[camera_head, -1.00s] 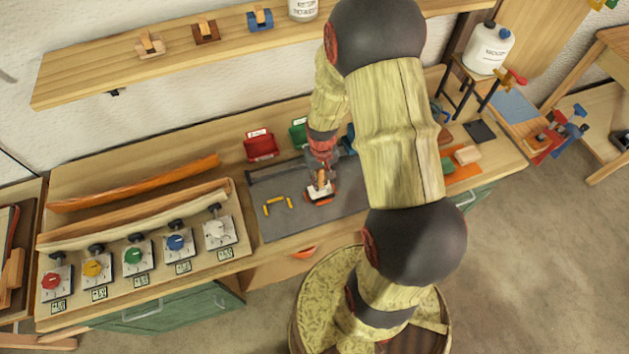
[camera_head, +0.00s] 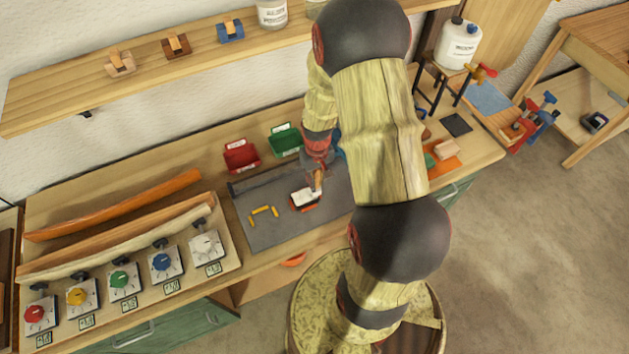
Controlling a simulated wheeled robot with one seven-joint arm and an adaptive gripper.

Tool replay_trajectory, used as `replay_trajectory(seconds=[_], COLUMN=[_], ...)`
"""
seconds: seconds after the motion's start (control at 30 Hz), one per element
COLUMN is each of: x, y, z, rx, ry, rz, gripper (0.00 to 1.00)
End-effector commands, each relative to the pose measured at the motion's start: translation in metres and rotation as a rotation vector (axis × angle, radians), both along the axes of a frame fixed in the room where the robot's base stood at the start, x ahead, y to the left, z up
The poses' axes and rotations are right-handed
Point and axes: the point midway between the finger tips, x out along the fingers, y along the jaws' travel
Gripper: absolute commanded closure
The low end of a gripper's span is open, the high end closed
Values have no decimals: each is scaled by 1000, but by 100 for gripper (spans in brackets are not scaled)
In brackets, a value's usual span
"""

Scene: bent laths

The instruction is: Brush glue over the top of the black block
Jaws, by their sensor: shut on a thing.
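My gripper (camera_head: 317,160) points down over the grey mat (camera_head: 262,232) and is shut on a small brush (camera_head: 319,181) with a wooden handle. The brush's lower end is at the right end of a small block (camera_head: 304,198) on the mat. Whether it touches is too small to tell. The block, probably the black block, shows a mostly white top, with dark and orange-red along its lower edges. My arm covers the bench just right of the gripper.
Yellow pieces (camera_head: 264,211) lie left of the block. A red bin (camera_head: 241,156) and a green bin (camera_head: 286,141) stand behind. A dark bar (camera_head: 262,181) crosses the mat's back. A rack with coloured knobs and bent laths (camera_head: 120,208) fills the left. The mat's front is clear.

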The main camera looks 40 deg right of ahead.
Motion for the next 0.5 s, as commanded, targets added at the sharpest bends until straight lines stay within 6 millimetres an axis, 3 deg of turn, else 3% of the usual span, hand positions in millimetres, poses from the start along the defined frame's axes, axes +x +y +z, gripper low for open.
replay_trajectory(seconds=[0.17,0.5], x=[0,0], y=[0,0], z=[5,34], rx=[0,0], ry=[0,1], rz=[0,0], gripper=[100,100])
